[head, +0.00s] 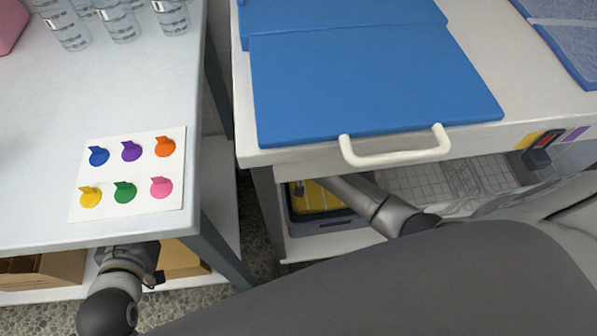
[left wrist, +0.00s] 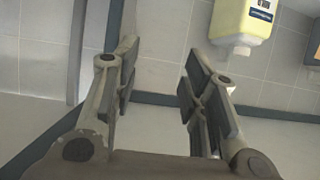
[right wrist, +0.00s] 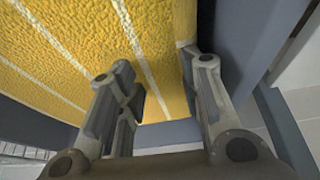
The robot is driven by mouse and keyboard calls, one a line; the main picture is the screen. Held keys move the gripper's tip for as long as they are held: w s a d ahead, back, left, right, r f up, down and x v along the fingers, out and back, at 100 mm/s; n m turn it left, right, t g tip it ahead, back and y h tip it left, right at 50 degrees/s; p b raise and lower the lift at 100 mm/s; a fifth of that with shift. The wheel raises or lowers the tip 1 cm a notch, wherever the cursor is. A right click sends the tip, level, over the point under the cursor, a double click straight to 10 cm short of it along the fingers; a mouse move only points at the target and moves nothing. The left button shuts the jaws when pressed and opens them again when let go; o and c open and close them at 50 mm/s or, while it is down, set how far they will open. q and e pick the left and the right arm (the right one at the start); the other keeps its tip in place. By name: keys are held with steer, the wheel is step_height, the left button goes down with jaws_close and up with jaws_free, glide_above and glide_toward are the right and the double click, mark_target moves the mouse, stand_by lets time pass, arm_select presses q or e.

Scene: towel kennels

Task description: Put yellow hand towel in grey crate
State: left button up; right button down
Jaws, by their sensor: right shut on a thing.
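The yellow hand towel (right wrist: 60,60) has white stripes and fills much of the right wrist view. My right gripper (right wrist: 163,100) is shut on the towel's edge. In the head view the yellow towel (head: 318,197) shows within the grey crate (head: 318,227) on the lower shelf, under the white counter. Grey-blue walls also show beside the towel in the right wrist view. The counter hides my right fingertips in the head view. My left gripper (left wrist: 157,95) is open and empty, facing a wall and floor.
A blue mat (head: 370,80) and a white handle (head: 395,150) are on the counter above the crate. A wire basket (head: 440,185) sits right of the crate. The left table (head: 40,130) holds clear cups and a card with coloured tags (head: 128,172). A yellow dispenser (left wrist: 243,20) hangs on the wall.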

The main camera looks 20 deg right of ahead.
steer(key=shift+f+b, duration=0.35)
steer(key=shift+f, duration=0.4)
arm_select(q)
steer(key=shift+w+d+r+t+h, duration=0.2)
steer(key=shift+w+r+t, duration=0.25)
steer(key=shift+r, duration=0.35)
steer(key=shift+w+d+r+t+h, duration=0.2)
steer(key=shift+w+r+t, duration=0.1)
steer(key=shift+r+t, duration=0.35)
steer(key=shift+w+d+r+t+h, duration=0.15)
steer(key=shift+w+r+t, duration=0.25)
steer(key=shift+r, duration=0.5)
arm_select(e)
steer(key=shift+f, duration=0.1)
arm_select(q)
steer(key=shift+d+r+t, duration=0.15)
steer(key=shift+r+t, duration=0.15)
steer(key=shift+r, duration=0.25)
arm_select(e)
steer(key=shift+f, duration=0.6)
steer(key=c, duration=1.3)
jaws_free()
